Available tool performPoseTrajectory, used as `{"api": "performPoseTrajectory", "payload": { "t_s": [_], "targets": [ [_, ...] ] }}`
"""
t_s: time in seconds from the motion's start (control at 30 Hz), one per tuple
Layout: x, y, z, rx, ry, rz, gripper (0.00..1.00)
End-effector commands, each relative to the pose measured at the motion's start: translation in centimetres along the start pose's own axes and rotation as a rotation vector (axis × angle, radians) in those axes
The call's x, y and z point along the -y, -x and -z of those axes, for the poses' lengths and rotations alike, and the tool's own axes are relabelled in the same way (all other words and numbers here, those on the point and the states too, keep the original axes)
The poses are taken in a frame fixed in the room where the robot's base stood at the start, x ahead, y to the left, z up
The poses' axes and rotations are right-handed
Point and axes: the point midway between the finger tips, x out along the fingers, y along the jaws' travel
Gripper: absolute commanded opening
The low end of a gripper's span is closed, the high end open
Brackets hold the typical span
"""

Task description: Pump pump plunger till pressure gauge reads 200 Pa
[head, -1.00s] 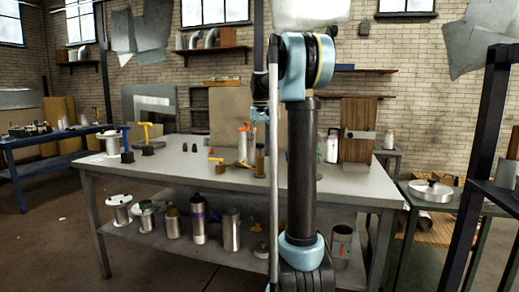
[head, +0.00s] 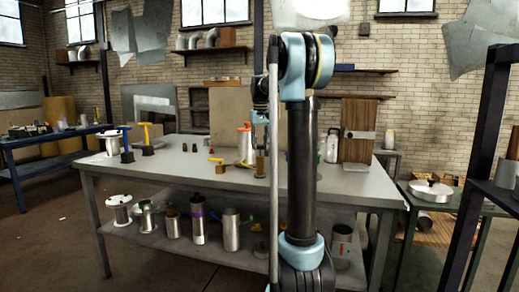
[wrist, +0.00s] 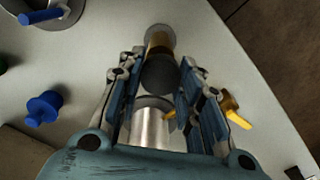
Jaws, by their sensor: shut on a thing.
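In the wrist view, my gripper (wrist: 160,92) has one finger on each side of a dark round knob (wrist: 160,75), and is shut on it. A brass-coloured band (wrist: 158,44) shows behind the knob, and a steel cylinder (wrist: 151,127) shows nearer the palm. I take the knob for the pump plunger, but its link to the pump is partly hidden. In the head view, my gripper (head: 262,135) is small, above a brass-coloured cylinder (head: 260,163) on the workbench, and partly behind my arm. I cannot make out a pressure gauge face or a reading.
The grey workbench (head: 190,170) holds an orange-topped canister (head: 244,142), a wood panel (head: 358,130) and yellow-handled pieces (head: 145,135). The wrist view shows a blue knob (wrist: 42,108) and a yellow handle (wrist: 235,112). Steel cylinders (head: 231,230) stand on the lower shelf.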

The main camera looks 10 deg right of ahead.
Motion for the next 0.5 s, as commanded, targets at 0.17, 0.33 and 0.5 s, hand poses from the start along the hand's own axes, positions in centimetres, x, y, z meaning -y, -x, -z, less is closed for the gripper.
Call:
{"api": "performPoseTrajectory", "payload": {
  "t_s": [0.17,0.33,0.5],
  "targets": [
    [0.0,-0.9,0.0,0.000,0.000,0.000,0.02],
    [0.0,-1.7,0.0,0.000,0.000,0.000,0.02],
    [0.0,-2.6,0.0,0.000,0.000,0.000,0.02]
  ]
}}
